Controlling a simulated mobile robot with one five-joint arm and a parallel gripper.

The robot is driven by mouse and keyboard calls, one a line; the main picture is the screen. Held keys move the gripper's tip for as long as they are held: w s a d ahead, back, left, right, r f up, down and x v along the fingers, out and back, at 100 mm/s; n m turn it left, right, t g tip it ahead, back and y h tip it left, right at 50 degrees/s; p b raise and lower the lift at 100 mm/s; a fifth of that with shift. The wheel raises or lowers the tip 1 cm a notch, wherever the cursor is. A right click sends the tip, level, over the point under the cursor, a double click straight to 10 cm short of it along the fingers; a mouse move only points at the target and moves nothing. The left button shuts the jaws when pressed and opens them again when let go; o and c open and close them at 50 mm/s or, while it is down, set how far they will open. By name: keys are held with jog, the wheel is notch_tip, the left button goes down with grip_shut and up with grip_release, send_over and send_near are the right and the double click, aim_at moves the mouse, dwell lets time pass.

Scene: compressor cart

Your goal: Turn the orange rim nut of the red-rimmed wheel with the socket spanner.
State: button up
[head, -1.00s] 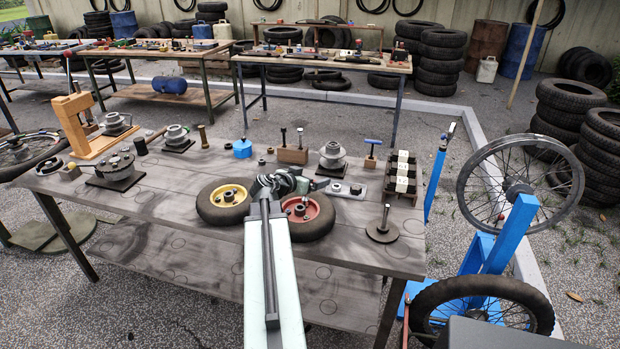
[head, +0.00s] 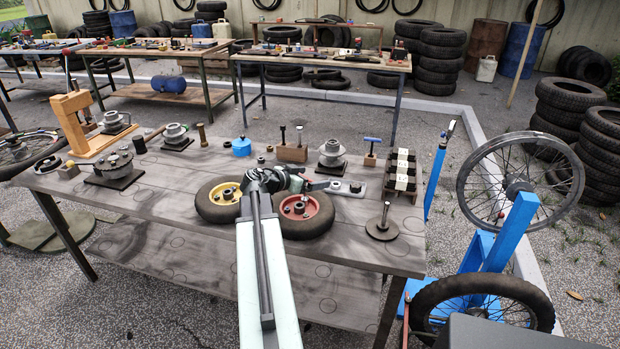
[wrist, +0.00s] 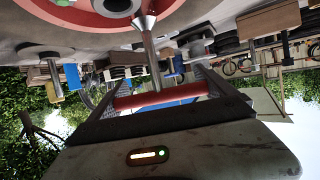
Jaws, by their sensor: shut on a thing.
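In the wrist view the silver shaft runs from the handle to a wider socket end at the red rim (wrist: 88,22). I cannot tell whether the socket touches the rim or sits on a nut. The orange rim nut cannot be made out. In the head view my gripper (head: 309,184) is over the far side of the red-rimmed wheel.
The bench (head: 150,205) also holds a wooden block with upright tools (head: 290,154), a flanged hub (head: 331,158), a crate of white boxes (head: 402,176) and a round base with a post (head: 382,229). A blue wheel stand (head: 505,245) is at the right.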

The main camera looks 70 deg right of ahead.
jog(key=shift+d+m+g+y, duration=0.1)
jog(key=shift+m+g+y, duration=0.3)
jog(key=shift+m+g, duration=0.25)
jog(key=shift+s+a+m+g+y, duration=0.25)
jog(key=shift+m+g+y, duration=0.05)
jog(key=shift+m+g, duration=0.15)
jog(key=shift+g, duration=0.3)
jog(key=shift+s+a, duration=0.1)
jog(key=shift+r+p, duration=2.5)
jog(key=shift+r, duration=0.05)
